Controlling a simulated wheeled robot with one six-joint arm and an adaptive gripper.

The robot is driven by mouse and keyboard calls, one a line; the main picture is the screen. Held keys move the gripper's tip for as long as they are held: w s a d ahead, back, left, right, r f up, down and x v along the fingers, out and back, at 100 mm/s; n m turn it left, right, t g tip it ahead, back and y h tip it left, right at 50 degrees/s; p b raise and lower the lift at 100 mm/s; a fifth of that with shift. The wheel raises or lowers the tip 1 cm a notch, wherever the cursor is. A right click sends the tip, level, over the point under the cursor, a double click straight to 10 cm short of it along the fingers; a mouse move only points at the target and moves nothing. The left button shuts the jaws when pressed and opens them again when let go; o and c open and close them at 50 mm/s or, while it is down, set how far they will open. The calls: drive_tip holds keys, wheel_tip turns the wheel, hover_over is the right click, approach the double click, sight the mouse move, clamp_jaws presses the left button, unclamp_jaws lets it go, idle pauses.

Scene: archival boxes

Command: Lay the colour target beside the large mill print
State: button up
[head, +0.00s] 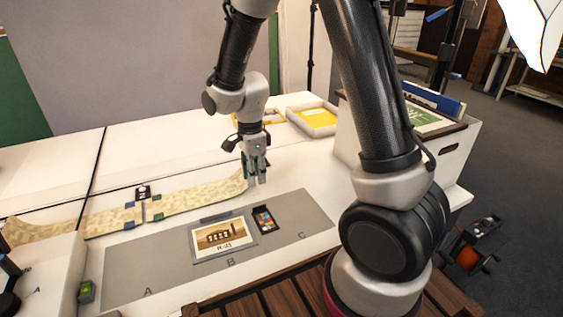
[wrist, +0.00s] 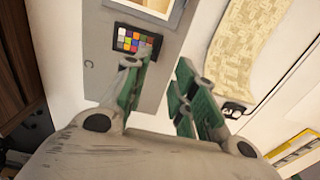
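The large mill print (head: 224,236), a sepia picture of a building with a pale border, lies flat on the grey mat (head: 170,277) by the letter B. The colour target (head: 265,219), a small black card with coloured patches, lies flat on the mat just right of the print, close to its edge. In the wrist view the colour target (wrist: 135,41) is near the left fingertip, and the print (wrist: 150,8) is cut off at the top. My gripper (head: 257,181) is above the table, behind the target in the head view. Its fingers (wrist: 163,68) are apart with nothing between them.
A long patterned strip (head: 195,198) lies behind the mat, with small dark clips on it. Yellow-lined trays (head: 318,120) stand at the back. A white box (head: 452,145) stands right. The mat by letter C (head: 310,220) is clear.

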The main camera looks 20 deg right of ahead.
drive_tip(key=s+d+r+n+t, duration=0.1)
drive_tip(key=s+d+r+n, duration=0.45)
drive_tip(key=r, duration=0.35)
drive_tip(key=s+d+r+n+t, duration=0.2)
drive_tip(key=s+d+r+n, duration=0.35)
drive_tip(key=r, duration=0.45)
drive_tip(key=s+d+r+n+t, duration=0.1)
drive_tip(key=s+d+r+n, duration=0.2)
drive_tip(key=s+n, duration=0.4)
drive_tip(key=shift+s+d+r, duration=0.35)
drive_tip(key=shift+s+d, duration=0.1)
drive_tip(key=shift+s, duration=0.65)
